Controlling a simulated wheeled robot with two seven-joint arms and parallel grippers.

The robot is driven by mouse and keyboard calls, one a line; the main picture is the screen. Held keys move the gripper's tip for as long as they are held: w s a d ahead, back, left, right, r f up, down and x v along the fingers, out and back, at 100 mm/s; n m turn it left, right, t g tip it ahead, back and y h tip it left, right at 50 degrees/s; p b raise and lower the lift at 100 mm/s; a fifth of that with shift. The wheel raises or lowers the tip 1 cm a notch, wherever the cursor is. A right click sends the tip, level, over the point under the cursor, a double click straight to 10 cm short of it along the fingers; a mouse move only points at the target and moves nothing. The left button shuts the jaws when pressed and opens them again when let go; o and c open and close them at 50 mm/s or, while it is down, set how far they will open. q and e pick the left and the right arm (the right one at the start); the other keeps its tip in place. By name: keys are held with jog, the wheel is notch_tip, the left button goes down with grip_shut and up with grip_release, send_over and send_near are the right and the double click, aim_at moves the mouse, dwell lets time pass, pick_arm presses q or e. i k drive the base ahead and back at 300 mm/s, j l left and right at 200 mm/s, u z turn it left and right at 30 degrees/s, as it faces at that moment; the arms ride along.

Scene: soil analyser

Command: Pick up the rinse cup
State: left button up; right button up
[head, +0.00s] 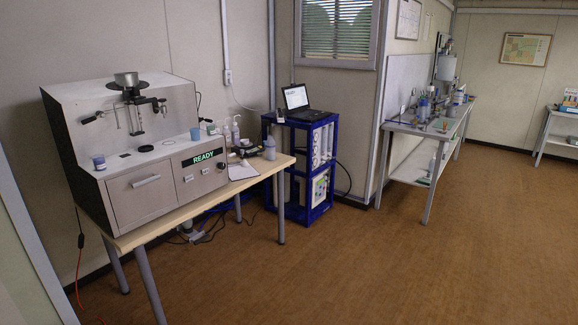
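A grey soil analyser (136,195) with a lit READY display stands on a wooden-topped table at the left. A small plain blue cup (195,134) stands upright on the right part of its deck. A small container with a dark blue top (98,162) stands at the deck's left front. A grey-blue container (270,149) stands near the table's far right end. No label is readable, so I cannot tell for sure which of these is the rinse cup. Neither gripper is in view.
Bottles and small items crowd the table (262,168) behind the analyser. A blue rack (304,213) with a laptop (296,98) stands beyond it. A bench (433,128) with equipment runs along the wall farther right. The brown floor (400,265) is open in front and right.

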aim_at(195, 135)
jog(key=i+u, duration=0.4)
jog(key=i+l+u, duration=0.4)
jog(key=j+u, duration=0.15)
jog(key=i+l, duration=0.3)
jog(key=i+l+u, duration=0.1)
jog(key=i+l, duration=0.2)
jog(key=l, duration=0.25)
jog(key=i+u, duration=0.1)
jog(key=i, duration=0.65)
jog(key=i+l+u, duration=0.1)
jog(key=i, duration=0.65)
jog(key=i+l+u, duration=0.1)
jog(key=i, duration=0.65)
